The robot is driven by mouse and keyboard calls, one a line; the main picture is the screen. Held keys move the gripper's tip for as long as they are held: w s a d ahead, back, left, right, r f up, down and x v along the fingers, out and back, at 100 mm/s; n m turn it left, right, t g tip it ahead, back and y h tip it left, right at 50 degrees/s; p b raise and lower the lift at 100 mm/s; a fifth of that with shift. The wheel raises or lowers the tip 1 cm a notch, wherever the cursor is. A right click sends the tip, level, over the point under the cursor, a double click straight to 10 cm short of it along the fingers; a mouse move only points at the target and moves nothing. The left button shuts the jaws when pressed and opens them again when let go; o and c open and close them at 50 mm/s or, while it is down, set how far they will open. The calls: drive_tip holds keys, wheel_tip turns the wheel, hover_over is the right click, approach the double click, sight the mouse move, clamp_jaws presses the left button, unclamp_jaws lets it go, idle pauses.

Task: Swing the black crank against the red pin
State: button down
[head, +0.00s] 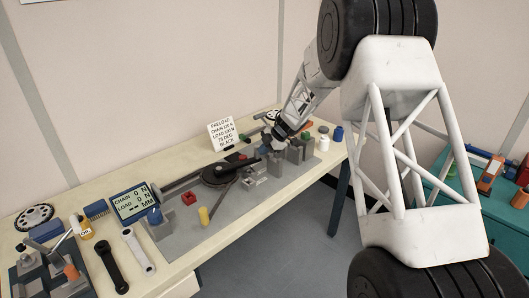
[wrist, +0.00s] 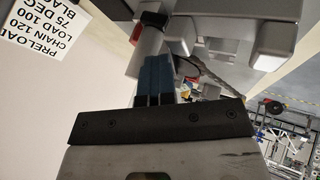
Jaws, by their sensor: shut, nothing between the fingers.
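A black disc with an arm (head: 222,173), which looks like the black crank, is mounted on the grey fixture plate (head: 225,205) on the bench. A small red piece (head: 243,157), possibly the red pin, is beside its far right end. My gripper (head: 265,149) is low over the fixture, just right of the crank. Its blue fingers (wrist: 155,80) are together with nothing held. In the wrist view a red-ended part (wrist: 138,30) is beyond the fingertips; I cannot tell whether they touch it. The crank is not clearly identifiable there.
A sign card (head: 222,133) stands behind the fixture. Grey blocks (head: 294,150) stand close to the gripper on the right. A red block (head: 189,198) and yellow cylinder (head: 204,216) are on the plate. A display (head: 133,203) and loose crank arms (head: 138,250) are at left.

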drive_tip(key=shift+r, duration=0.1)
idle(0.3)
drive_tip(key=v, duration=0.7)
drive_tip(key=shift+d+r, duration=0.2)
drive_tip(key=shift+r, duration=0.1)
